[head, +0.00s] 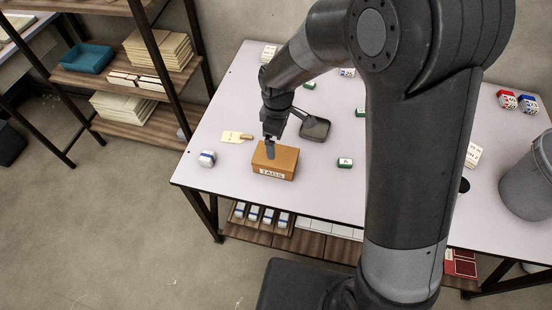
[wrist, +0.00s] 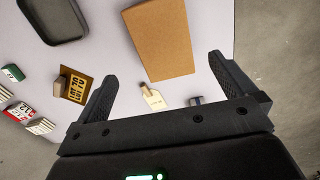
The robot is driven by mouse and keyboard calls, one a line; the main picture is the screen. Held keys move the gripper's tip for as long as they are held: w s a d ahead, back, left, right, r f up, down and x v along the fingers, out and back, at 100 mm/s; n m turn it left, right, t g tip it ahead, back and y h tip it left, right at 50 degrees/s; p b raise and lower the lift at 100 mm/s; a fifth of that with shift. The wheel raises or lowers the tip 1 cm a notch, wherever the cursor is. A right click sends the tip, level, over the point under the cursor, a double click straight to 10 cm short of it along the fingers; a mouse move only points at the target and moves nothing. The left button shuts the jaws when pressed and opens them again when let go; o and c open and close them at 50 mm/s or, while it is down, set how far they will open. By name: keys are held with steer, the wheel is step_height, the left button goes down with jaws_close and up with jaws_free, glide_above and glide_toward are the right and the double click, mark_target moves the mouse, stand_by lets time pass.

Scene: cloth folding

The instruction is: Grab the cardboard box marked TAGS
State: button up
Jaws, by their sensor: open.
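The cardboard box marked TAGS (head: 275,161) sits on the white table (head: 220,120) near its front edge, with its label facing the front. Its brown top shows in the wrist view (wrist: 158,42). My gripper (head: 269,150) is above the box in the head view and hides part of its top. In the wrist view my gripper (wrist: 160,75) has its two fingers wide apart, with the near end of the box showing between and beyond the fingertips. Nothing is held. I cannot tell the exact height of the fingers over the box.
A dark tray (head: 315,128) lies just behind and right of the box. A cream tag (head: 232,136) and a white-and-blue roll (head: 207,158) lie to its left. A grey bin (head: 528,178) stands far right.

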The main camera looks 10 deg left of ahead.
mark_target(276, 159)
steer(key=shift+s+a+f, duration=0.1)
steer(key=shift+a+f, duration=0.15)
steer(key=shift+f, duration=0.2)
step_height(276, 159, down, 11)
steer(key=shift+r, duration=0.1)
steer(key=shift+c, duration=0.4)
steer(key=c, duration=1.1)
steer(key=shift+r, duration=0.15)
